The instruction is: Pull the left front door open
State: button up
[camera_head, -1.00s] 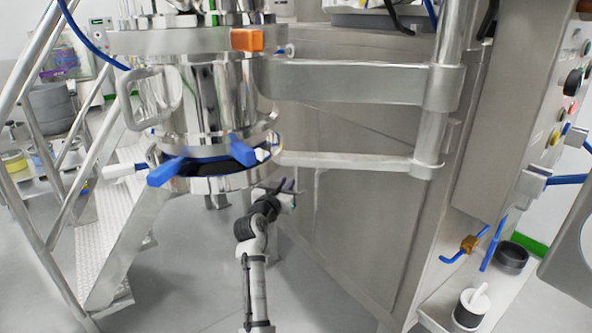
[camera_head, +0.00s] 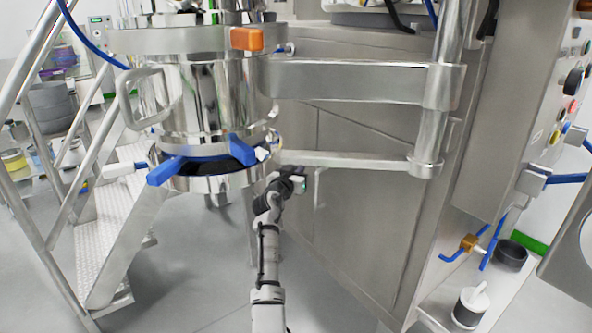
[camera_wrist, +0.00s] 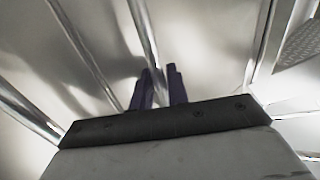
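The left front door looks to be a grey steel panel (camera_head: 292,128) of the large cabinet, left of a vertical seam; which panel counts as this door is hard to tell. A thin vertical bar, perhaps its handle (camera_head: 317,187), shows just right of my gripper (camera_head: 298,180). In the wrist view my gripper (camera_wrist: 160,78) has two dark purple fingers with a narrow gap between them. A shiny metal bar (camera_wrist: 142,28) runs down to the fingertips. Whether it lies between the fingers or beyond them cannot be made out, and nothing is clearly gripped.
A steel vessel (camera_head: 205,100) with blue handles (camera_head: 165,171) hangs just left of my gripper. Its support arms (camera_head: 345,80) cross in front of the cabinet. Metal stairs (camera_head: 118,215) stand at left. A small shelf at lower right holds a white-and-black cup (camera_head: 470,307). The floor at lower left is clear.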

grip_shut()
jog(key=shift+a, duration=0.1)
